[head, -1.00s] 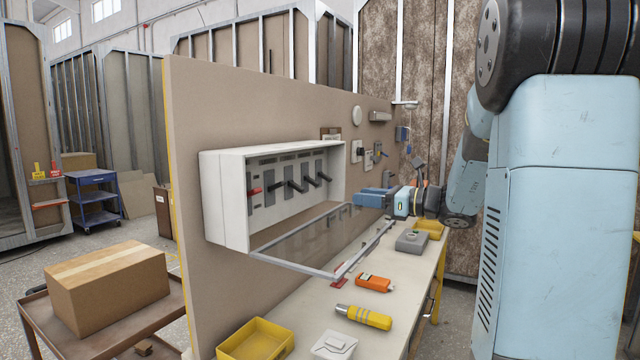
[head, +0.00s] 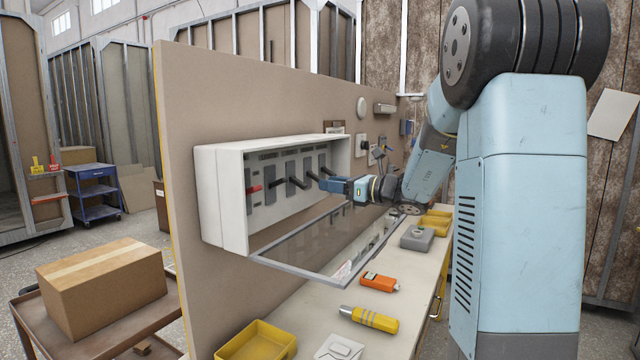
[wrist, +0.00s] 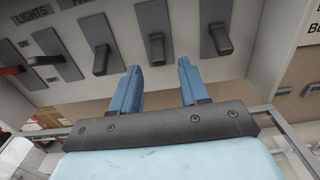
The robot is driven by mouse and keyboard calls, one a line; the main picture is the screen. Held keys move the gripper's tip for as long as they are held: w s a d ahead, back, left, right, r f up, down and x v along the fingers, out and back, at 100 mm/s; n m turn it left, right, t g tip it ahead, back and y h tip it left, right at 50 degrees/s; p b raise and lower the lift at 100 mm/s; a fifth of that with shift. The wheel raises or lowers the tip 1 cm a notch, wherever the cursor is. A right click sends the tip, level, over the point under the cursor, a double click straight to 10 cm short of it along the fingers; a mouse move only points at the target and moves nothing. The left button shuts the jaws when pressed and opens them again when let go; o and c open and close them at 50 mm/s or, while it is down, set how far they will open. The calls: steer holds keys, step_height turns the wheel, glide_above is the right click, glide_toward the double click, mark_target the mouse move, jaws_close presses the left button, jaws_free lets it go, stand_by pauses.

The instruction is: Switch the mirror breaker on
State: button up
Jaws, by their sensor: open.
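The open white breaker box (head: 222,197) is mounted on the tan board, with a row of breakers inside. One breaker has a red lever (head: 254,189) at the left; the others have black levers, such as one (head: 298,182) near the middle. In the wrist view, a LIGHTS label shows above the left breakers; the labels over the right ones are cut off, so I cannot tell which is the mirror breaker. My gripper (wrist: 158,66) is open and empty, its blue fingers below and either side of a black lever (wrist: 157,48). Another lever (wrist: 220,38) is to the right.
The box's clear, grey-framed door (head: 310,262) hangs open below, under my gripper. The workbench holds an orange device (head: 379,282), a yellow-handled tool (head: 372,318), a grey box (head: 417,238) and yellow bins (head: 258,342). Small fixtures hang on the board to the right.

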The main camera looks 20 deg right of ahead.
mark_target(316, 178)
steer(key=shift+x, duration=2.2)
steer(key=shift+c, duration=0.3)
jaws_close()
